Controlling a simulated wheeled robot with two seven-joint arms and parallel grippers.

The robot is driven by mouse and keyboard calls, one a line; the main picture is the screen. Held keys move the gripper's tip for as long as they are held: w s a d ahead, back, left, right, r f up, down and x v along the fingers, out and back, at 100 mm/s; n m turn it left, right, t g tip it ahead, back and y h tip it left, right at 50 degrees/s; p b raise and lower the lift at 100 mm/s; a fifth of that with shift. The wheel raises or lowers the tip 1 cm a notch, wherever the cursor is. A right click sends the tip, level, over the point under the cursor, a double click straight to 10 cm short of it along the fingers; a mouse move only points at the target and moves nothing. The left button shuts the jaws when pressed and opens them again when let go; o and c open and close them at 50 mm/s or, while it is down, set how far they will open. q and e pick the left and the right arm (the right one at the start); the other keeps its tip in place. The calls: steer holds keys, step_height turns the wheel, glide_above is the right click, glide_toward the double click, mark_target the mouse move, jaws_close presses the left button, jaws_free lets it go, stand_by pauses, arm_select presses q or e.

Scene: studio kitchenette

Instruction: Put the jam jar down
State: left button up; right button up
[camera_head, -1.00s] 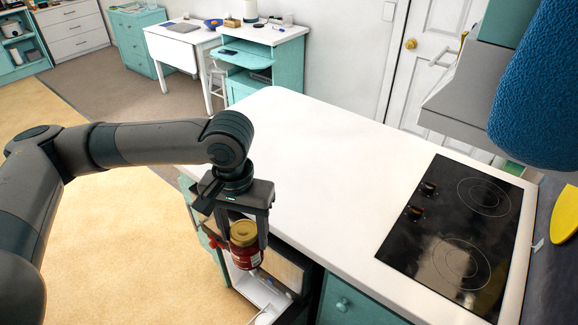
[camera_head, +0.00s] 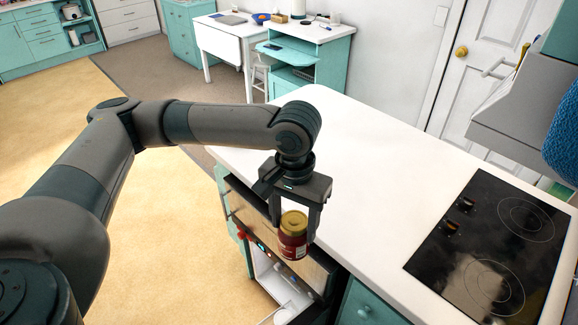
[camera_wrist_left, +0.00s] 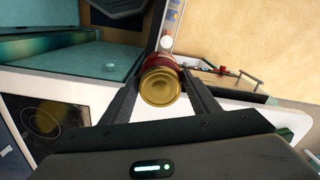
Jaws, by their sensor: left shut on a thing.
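The jam jar (camera_head: 293,238) is a red jar with a gold lid. My left gripper (camera_head: 295,228) is shut on it and holds it upright, near the front edge of the white counter. In the head view the jar shows in front of an open compartment below the counter. In the left wrist view the jar's gold lid (camera_wrist_left: 159,87) faces the camera between the two fingers. My right gripper is not in view.
The white counter (camera_head: 345,150) is bare to the left of the black cooktop (camera_head: 490,245). Below the jar, an open appliance (camera_head: 275,283) with a white interior stands under the counter. A range hood (camera_head: 515,120) hangs at the right.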

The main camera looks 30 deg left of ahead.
arm_select(q)
steer(key=w+a+r+m, duration=0.1)
steer(key=w+r+m, duration=0.35)
steer(key=w, duration=0.85)
steer(key=w+a+r+m, duration=0.1)
steer(key=w+r+m, duration=0.3)
steer(key=w, duration=0.8)
steer(key=w+a+f+m, duration=0.3)
steer(key=w+a+m, duration=0.1)
steer(key=m, duration=0.3)
steer(key=shift+w+f+m, duration=0.35)
steer(key=shift+w, duration=0.3)
steer(key=shift+a, duration=0.1)
steer(key=w+a+f+p, duration=0.1)
steer(key=a+f+p, duration=0.2)
steer(key=a+f, duration=0.4)
steer(key=a, duration=0.4)
steer(key=shift+w+a, duration=0.25)
steer(key=shift+w, duration=0.05)
